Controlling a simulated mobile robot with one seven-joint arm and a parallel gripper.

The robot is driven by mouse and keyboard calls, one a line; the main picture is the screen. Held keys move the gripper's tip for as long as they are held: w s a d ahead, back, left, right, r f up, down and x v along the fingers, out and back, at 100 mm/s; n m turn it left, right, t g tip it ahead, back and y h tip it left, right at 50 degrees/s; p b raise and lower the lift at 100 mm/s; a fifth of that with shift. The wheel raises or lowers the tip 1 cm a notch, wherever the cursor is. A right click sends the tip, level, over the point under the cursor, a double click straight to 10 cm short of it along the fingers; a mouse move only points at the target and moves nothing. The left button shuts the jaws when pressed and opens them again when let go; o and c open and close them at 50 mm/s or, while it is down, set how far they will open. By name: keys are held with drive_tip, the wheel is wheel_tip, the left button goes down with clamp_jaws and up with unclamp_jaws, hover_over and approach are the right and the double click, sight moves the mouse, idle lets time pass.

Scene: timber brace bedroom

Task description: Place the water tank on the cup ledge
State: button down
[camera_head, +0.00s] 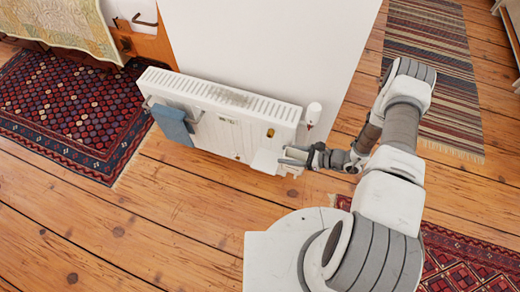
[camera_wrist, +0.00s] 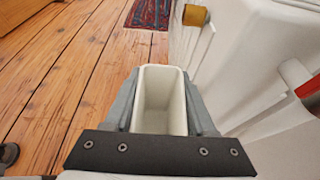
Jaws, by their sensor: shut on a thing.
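My gripper (camera_head: 293,155) is low in front of the right end of the white radiator (camera_head: 235,120) in the head view. The water tank looks like a white, narrow, open-topped container (camera_wrist: 160,88) in the wrist view. It sits between my two grey fingers, which are shut on its sides. Its inside looks empty. In the head view a white block at my fingertips (camera_head: 268,162) seems to be this tank. The wrist view shows wood floor past it and the white radiator side close on its right. I cannot make out the cup ledge with certainty.
A blue cloth (camera_head: 172,124) hangs on a rail at the radiator's left. A white valve (camera_head: 313,113) stands at its right end. A brass-coloured piece (camera_wrist: 195,15) sticks out near the tank. The wood floor (camera_head: 150,215) in front is clear; patterned rugs (camera_head: 70,110) lie around.

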drive_tip(key=w+a, duration=0.1)
drive_tip(key=a, duration=0.2)
drive_tip(key=w+a+b, duration=0.1)
drive_tip(key=a, duration=0.2)
drive_tip(key=w+a+b, duration=0.1)
drive_tip(key=a, duration=0.2)
drive_tip(key=shift+w+a+f, duration=0.1)
drive_tip(key=shift+w+a, duration=0.15)
drive_tip(key=shift+a, duration=0.15)
drive_tip(key=shift+w+a+f+b, duration=0.15)
drive_tip(key=shift+f+b, duration=0.15)
drive_tip(key=shift+b, duration=0.25)
drive_tip(key=shift+r, duration=0.1)
drive_tip(key=shift+c, duration=1.1)
unclamp_jaws()
drive_tip(key=shift+f, duration=0.2)
